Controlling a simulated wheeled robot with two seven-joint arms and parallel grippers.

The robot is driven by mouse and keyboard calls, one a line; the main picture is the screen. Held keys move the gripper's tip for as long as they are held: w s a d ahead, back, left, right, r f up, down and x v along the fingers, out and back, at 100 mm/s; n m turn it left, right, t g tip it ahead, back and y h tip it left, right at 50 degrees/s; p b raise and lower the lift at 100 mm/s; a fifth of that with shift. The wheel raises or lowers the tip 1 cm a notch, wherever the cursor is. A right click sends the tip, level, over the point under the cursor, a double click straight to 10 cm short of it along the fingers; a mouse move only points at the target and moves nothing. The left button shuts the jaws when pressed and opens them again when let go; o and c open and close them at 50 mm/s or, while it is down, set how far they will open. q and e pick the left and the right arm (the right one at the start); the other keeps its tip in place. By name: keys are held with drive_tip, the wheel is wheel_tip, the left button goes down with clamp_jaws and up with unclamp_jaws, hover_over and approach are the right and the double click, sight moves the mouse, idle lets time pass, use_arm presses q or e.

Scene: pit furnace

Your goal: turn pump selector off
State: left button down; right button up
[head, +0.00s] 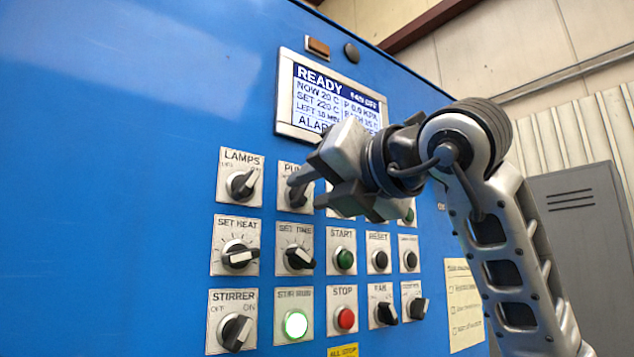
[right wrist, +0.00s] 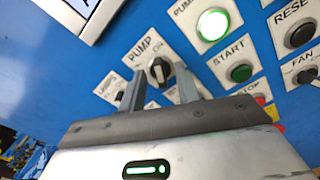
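The pump selector (head: 297,197) is a black rotary knob with a pale pointer on a white plate on the blue panel, right of the lamps selector. In the head view my right gripper partly covers its plate and label. In the right wrist view the pump selector (right wrist: 159,71) shows between the two fingers. My right gripper (head: 305,190) is open, its fingertips close to the knob, one on either side in the wrist view (right wrist: 160,88). I cannot tell whether they touch it. My left gripper is out of view.
The lamps selector (head: 242,184) is left of the pump selector. A lit green lamp (right wrist: 213,25) labelled pump and the start button (right wrist: 239,73) are close by. The display (head: 318,95) reads READY. A grey cabinet (head: 580,220) stands at the right.

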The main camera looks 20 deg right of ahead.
drive_tip(key=shift+c, duration=0.3)
clamp_jaws()
drive_tip(key=shift+n, duration=0.4)
drive_tip(key=n, duration=0.4)
drive_tip(key=shift+n, duration=0.3)
drive_tip(key=n, duration=0.3)
drive_tip(key=shift+a, duration=0.1)
drive_tip(key=shift+a+n, duration=0.1)
drive_tip(key=shift+n, duration=1.6)
